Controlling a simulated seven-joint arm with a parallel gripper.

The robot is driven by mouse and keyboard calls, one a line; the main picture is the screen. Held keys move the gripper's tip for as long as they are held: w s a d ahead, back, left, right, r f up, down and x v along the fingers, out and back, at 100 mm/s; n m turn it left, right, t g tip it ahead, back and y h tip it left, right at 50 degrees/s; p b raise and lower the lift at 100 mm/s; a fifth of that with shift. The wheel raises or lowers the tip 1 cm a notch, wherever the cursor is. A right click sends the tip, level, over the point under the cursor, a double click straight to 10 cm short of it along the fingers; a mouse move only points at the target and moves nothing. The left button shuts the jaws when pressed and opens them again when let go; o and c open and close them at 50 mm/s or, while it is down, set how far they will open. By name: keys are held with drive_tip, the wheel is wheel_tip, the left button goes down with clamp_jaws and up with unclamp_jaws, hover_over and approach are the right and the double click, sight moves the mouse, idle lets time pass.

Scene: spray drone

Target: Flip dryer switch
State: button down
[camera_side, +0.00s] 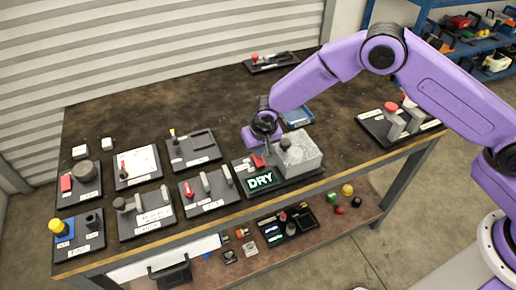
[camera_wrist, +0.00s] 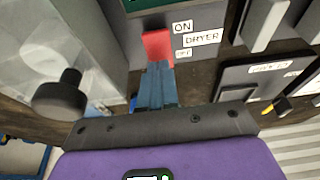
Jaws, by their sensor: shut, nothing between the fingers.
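The dryer unit is a dark base plate (camera_side: 239,166) with a lit display (camera_side: 261,180) reading "DRY" and a grey box (camera_side: 304,153) on its right. Its red switch (camera_side: 258,160) stands beside the box. In the wrist view the red switch (camera_wrist: 158,46) is next to the labels "ON", "DRYER" and "OFF" (camera_wrist: 183,53). My gripper (camera_wrist: 157,70) is shut and empty, its fingertips right at the switch's lower end near "OFF", apparently touching it. In the side view my gripper (camera_side: 259,150) is just above the switch, partly hiding it. I cannot tell the switch's exact position.
A dark knob (camera_wrist: 60,95) on the clear-sided box is close to the left of my fingers in the wrist view. Other switch panels (camera_side: 207,186) lie to the left on the workbench (camera_side: 150,100). A blue tray (camera_side: 297,116) sits behind the unit. The back of the bench is mostly clear.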

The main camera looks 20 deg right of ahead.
drive_tip(key=shift+f, duration=0.25)
idle(0.4)
drive_tip(key=shift+s, duration=0.1)
drive_tip(key=shift+s+r, duration=0.2)
drive_tip(key=shift+s, duration=0.45)
drive_tip(key=shift+r, duration=0.55)
drive_tip(key=s+v, duration=0.1)
drive_tip(key=v, duration=1.1)
drive_tip(key=shift+s, duration=0.4)
drive_tip(key=shift+r, duration=0.15)
